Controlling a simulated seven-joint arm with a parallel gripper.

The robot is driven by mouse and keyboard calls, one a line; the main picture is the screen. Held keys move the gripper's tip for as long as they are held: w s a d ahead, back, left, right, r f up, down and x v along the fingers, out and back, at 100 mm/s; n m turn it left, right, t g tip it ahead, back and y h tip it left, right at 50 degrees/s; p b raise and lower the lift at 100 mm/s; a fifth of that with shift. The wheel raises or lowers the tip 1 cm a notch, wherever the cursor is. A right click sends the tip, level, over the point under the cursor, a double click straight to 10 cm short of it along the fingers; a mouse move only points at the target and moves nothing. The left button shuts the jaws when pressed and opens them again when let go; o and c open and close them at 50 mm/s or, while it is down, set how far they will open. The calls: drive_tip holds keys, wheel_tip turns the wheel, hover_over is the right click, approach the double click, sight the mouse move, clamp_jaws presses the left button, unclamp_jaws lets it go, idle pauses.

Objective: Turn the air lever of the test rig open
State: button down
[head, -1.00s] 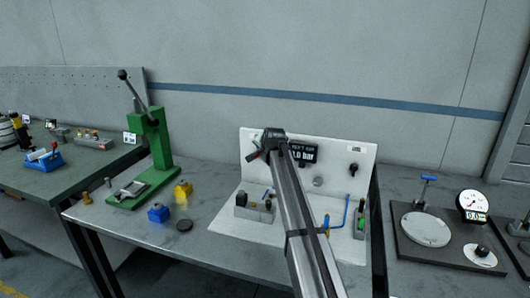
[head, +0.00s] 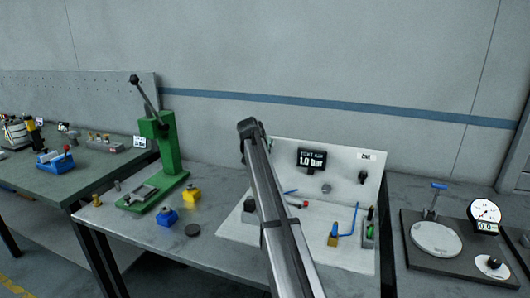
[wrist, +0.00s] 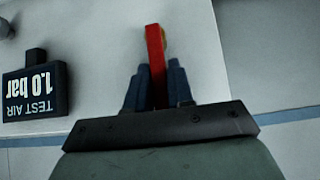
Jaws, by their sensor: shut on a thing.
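The air lever (wrist: 155,50) shows in the wrist view as an upright red bar. My gripper (wrist: 154,84) is shut on it, with one dark finger on each side. A yellowish part sits just behind the lever's far end. The black display (wrist: 34,92) appears upside down at the left and reads TEST AIR 1.0 bar. The head view also shows this display (head: 312,160) on the white panel of the test rig (head: 350,180). There my arm covers the left part of the panel, and the lever and fingertips cannot be made out.
A green press (head: 168,155) stands left of the rig, with a blue block (head: 167,217), a yellow block (head: 191,195) and a dark disc (head: 192,230) before it. A gauge stand (head: 435,238) is at the right. Blue tubing (head: 354,219) rises on the rig.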

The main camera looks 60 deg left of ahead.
drive_tip(key=shift+s+f, duration=0.1)
idle(0.3)
drive_tip(key=c, duration=1.1)
unclamp_jaws()
drive_tip(key=v, duration=1.3)
drive_tip(key=shift+s+d+r, duration=0.1)
drive_tip(key=shift+s+r, duration=0.15)
drive_tip(key=shift+r, duration=0.1)
